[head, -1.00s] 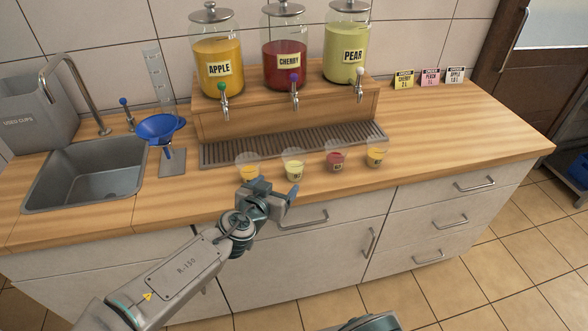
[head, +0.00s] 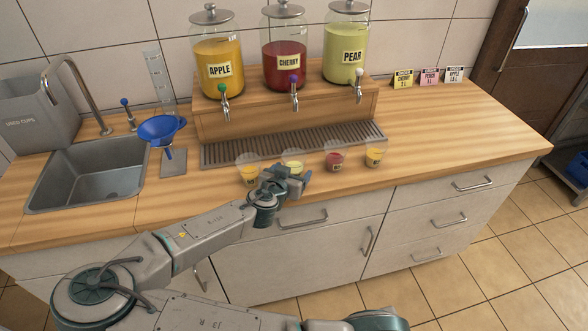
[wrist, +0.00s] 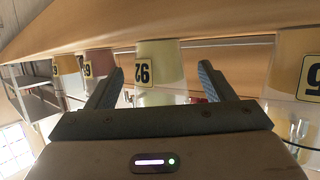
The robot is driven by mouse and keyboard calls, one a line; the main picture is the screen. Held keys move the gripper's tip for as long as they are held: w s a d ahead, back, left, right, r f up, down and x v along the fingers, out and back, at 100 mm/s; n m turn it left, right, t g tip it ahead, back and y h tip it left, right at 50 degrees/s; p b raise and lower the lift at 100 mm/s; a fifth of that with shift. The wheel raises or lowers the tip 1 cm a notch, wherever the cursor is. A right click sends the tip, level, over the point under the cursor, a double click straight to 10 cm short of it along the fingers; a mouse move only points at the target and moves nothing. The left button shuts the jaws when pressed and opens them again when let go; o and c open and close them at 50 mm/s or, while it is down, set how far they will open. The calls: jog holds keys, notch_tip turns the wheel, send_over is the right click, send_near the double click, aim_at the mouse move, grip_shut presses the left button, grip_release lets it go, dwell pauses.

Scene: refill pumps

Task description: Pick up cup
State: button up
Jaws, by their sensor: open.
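Several small clear cups with numbered labels stand in a row along the counter's front. The pale yellow-green cup (head: 295,167) is partly hidden behind my gripper (head: 290,177). In the wrist view, which is upside down, this cup (wrist: 158,55) is straight ahead, in line with the gap between the fingers. My gripper (wrist: 161,75) is open and empty, low in front of the cup. I cannot tell whether the fingertips reach its sides. An orange-yellow cup (head: 249,175) stands to the left. A red cup (head: 335,161) and another orange-yellow cup (head: 374,157) stand to the right.
Behind the cups are a drip grate (head: 225,153) and a wooden stand (head: 240,120) with apple, cherry and pear dispensers. A sink (head: 85,185) and blue funnel (head: 161,129) are at left.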

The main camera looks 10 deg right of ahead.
aim_at(298, 155)
jog(key=shift+x, duration=1.2)
jog(key=c, duration=1.1)
jog(key=shift+o, duration=0.2)
jog(key=shift+r, duration=0.2)
jog(key=shift+r, duration=0.9)
jog(key=shift+s+a+r+b, duration=0.1)
jog(key=shift+s+r+b, duration=0.1)
jog(key=shift+r, duration=0.4)
jog(key=shift+s+r+b, duration=0.15)
jog(key=shift+r+b, duration=0.05)
jog(key=shift+r, duration=0.35)
jog(key=s+r+b, duration=0.6)
jog(key=s+b, duration=0.1)
jog(key=s, duration=0.3)
jog(key=shift+s, duration=0.4)
